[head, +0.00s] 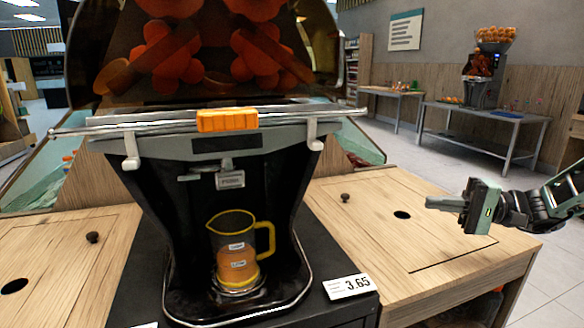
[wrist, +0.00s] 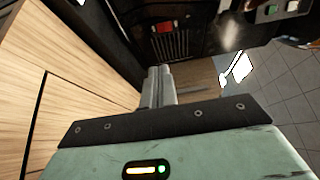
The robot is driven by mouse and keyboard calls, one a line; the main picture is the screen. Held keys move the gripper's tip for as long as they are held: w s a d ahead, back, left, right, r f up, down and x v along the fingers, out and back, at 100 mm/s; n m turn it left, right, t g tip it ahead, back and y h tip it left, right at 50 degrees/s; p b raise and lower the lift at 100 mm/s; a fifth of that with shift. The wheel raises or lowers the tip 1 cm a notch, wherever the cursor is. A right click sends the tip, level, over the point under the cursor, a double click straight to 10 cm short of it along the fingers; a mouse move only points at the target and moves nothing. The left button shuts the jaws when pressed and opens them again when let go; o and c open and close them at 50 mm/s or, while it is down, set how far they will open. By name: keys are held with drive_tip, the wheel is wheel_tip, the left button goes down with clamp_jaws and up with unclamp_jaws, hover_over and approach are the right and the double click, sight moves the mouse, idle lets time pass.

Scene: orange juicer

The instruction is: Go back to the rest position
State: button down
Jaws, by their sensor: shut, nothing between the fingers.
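My gripper (head: 432,203) is at the right in the head view, above the right wooden counter, with its fingers pointing left toward the juicer. It is shut and empty, and apart from everything around it. In the wrist view the closed fingers (wrist: 158,85) show side by side past the green gripper body. The orange juicer (head: 230,150) stands in the middle of the head view. A jug (head: 238,250) with a yellow rim and handle, holding orange juice, stands upright at the bottom of its bay.
The wooden counter (head: 400,235) spreads right of the juicer, with a knob and a round hole. A price card (head: 348,286) showing 3.65 stands at the juicer's front right. A second juicer (head: 484,80) is on a far table (head: 500,112). Tiled floor lies open at the right.

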drive_tip(key=s+a+f+n+g+h, duration=0.35)
drive_tip(key=s+a+g+h, duration=0.4)
drive_tip(key=s+a, duration=0.75)
drive_tip(key=s+a+f+n+t+h, duration=0.1)
drive_tip(key=s+n+t+h, duration=0.15)
drive_tip(key=s+h, duration=0.45)
drive_tip(key=s+a+f+n+t+h, duration=0.1)
drive_tip(key=s+f+n+h, duration=0.2)
drive_tip(key=s, duration=0.7)
wheel_tip(320, 180, up, 22)
drive_tip(key=n+p, duration=0.1)
drive_tip(key=p, duration=2)
drive_tip(key=shift+r, duration=0.25)
drive_tip(key=shift+s+y, duration=0.1)
drive_tip(key=shift+y, duration=0.15)
